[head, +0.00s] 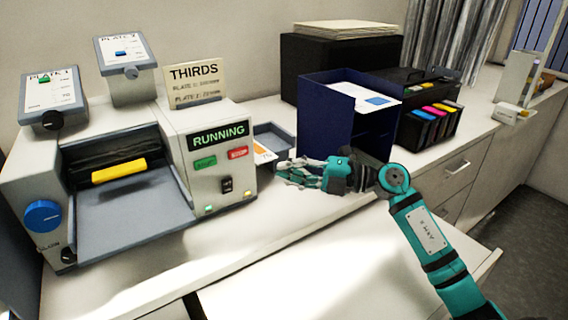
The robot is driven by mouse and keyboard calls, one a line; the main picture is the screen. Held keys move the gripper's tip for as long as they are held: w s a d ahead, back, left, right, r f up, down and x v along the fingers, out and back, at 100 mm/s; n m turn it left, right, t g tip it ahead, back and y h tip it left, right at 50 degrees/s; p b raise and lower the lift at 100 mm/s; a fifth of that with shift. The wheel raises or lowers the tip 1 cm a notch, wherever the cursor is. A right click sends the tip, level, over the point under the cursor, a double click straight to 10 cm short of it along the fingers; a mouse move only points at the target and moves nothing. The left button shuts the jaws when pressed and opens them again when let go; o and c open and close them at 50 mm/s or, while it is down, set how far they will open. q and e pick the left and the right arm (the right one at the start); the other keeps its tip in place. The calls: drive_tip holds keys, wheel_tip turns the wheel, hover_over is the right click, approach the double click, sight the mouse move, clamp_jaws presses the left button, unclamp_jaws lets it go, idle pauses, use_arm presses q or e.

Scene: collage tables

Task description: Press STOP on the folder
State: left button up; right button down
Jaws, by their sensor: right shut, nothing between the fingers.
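The folder (180,125) is a grey-white machine on the left of the worktop. Its display (218,135) reads RUNNING. Below the display are a green button (205,163) and a red button (238,153); the lettering on them is too small to read surely. My right gripper (282,170) is shut and empty, pointing left just to the right of the folder's front panel. It appears apart from the red button and slightly lower in the picture; the depth gap is hard to judge. My left gripper is not in view.
A grey tray (273,136) with a printed sheet sits behind my gripper. A dark blue bin (325,118) holding sheets stands behind my right arm. Several ink cartridges (436,110) are farther right. A THIRDS card (195,82) stands on the folder. Worktop in front is clear.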

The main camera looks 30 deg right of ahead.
drive_tip(key=p, duration=0.3)
approach(223, 155)
drive_tip(key=s+a, duration=0.1)
drive_tip(key=a, duration=0.2)
drive_tip(key=w, duration=0.3)
drive_tip(key=shift+w+p, duration=0.3)
drive_tip(key=shift+p, duration=0.05)
